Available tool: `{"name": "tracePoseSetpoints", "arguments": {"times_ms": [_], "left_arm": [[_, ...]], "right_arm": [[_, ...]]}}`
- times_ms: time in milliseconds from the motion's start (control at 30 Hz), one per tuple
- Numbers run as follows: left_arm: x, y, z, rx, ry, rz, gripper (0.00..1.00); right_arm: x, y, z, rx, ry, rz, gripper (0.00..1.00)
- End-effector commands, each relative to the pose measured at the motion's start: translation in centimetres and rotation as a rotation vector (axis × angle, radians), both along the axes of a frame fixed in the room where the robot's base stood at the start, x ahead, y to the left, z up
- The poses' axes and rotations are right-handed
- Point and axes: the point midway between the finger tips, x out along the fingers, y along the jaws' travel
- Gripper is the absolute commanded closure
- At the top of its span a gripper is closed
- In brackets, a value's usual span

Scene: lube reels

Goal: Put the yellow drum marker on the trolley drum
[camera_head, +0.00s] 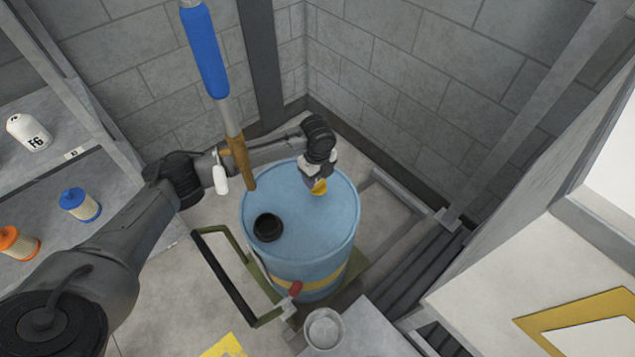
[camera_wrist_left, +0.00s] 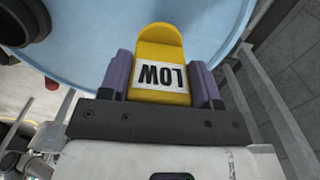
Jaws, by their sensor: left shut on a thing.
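The yellow drum marker (camera_wrist_left: 160,50) with a white "LOW" label is between the fingers of my left gripper (camera_wrist_left: 163,85), which is shut on it. In the head view the marker (camera_head: 320,187) shows as a small yellow piece under my left gripper (camera_head: 316,180), over the far right part of the blue drum's top. The blue trolley drum (camera_head: 305,228) stands upright with a yellow band. I cannot tell whether the marker touches the drum top. My right gripper is not in view.
A black ring-shaped fitting (camera_head: 268,227) sits on the drum top. The trolley's handle frame (camera_head: 225,275) is at the drum's front left. Shelves at left hold a blue-capped filter (camera_head: 80,204) and an orange one (camera_head: 18,243). A grey cup (camera_head: 323,328) stands in front.

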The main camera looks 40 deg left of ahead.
Motion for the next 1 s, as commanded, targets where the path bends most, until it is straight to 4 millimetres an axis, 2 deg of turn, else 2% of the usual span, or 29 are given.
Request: {"name": "tracePoseSetpoints", "arguments": {"times_ms": [33, 133, 600, 633, 867, 1000], "left_arm": [[0.0, 0.0, -1.3, 0.0, 0.002, 0.0, 0.66], [0.0, 0.0, -2.4, 0.0, 0.001, 0.0, 0.66], [0.0, 0.0, -2.9, -0.001, 0.001, 0.0, 0.66], [0.0, 0.0, -3.0, -0.001, 0.001, 0.0, 0.41], [0.0, 0.0, -2.9, 0.0, 0.001, 0.0, 0.19], [0.0, 0.0, -2.9, 0.0, 0.0, 0.0, 0.18]], "right_arm": [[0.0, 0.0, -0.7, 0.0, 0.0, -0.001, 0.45], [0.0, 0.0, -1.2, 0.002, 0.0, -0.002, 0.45], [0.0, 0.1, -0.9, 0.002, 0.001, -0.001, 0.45], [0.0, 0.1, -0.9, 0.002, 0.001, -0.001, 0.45], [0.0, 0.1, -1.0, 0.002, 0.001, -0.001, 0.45], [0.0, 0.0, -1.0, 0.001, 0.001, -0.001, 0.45]]}}
